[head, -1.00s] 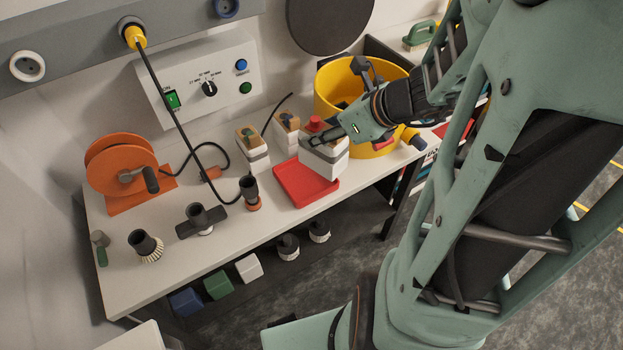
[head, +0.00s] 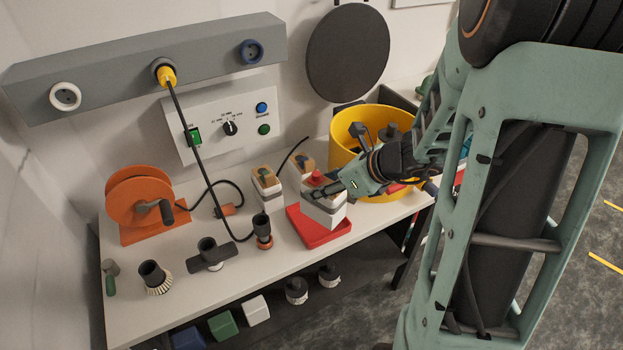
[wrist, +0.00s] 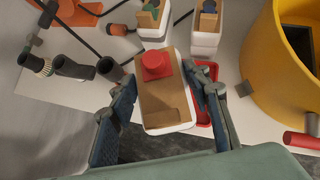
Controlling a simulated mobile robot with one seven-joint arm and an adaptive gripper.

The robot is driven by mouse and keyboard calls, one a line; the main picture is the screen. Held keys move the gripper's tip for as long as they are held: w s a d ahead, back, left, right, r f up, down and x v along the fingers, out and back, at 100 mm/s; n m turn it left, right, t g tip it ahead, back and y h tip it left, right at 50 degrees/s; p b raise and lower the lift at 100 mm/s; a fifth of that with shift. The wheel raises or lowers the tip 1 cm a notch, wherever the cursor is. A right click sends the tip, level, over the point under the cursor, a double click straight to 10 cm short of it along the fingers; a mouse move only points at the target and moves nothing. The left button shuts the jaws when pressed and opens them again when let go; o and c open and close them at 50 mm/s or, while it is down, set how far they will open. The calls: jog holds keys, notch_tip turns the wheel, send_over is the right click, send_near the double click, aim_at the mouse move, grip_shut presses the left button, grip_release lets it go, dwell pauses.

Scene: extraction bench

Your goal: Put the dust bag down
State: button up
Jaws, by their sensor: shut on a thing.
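The dust bag (head: 324,213) is a white block with a tan top plate and a red cap. It is upright over the red tray (head: 340,232); I cannot tell whether its base touches the tray. My gripper (head: 318,191) is shut on it from the right side in the head view. In the wrist view the dust bag (wrist: 163,95) sits between the two fingers of my gripper (wrist: 165,90), with the red cap facing up. The red tray (wrist: 205,105) shows only in part there, mostly hidden under the bag.
Two similar bags stand behind, one with a green cap (wrist: 150,18) and one with a blue cap (wrist: 207,20). A yellow tub (head: 345,148) is close behind my gripper. Dark nozzles (head: 210,255) and an orange reel (head: 138,205) stand left. The bench's front edge is near the tray.

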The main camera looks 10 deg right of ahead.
jog(key=w+f+b, duration=0.1)
jog(key=f, duration=0.1)
jog(key=w+f+b, duration=0.1)
jog(key=w, duration=0.1)
jog(key=w+f+b, duration=0.1)
jog(key=f, duration=0.1)
jog(key=shift+w+a+f, duration=0.1)
jog(key=shift+w+f, duration=0.15)
jog(key=shift+f, duration=0.1)
jog(key=shift+w+f+b, duration=0.2)
jog(key=shift+f+b, duration=1.3)
jog(key=shift+f, duration=0.05)
jog(key=shift+f, duration=0.15)
jog(key=o, duration=1.6)
jog(key=p+v, duration=0.3)
jog(key=v, duration=0.9)
jog(key=shift+s, duration=0.1)
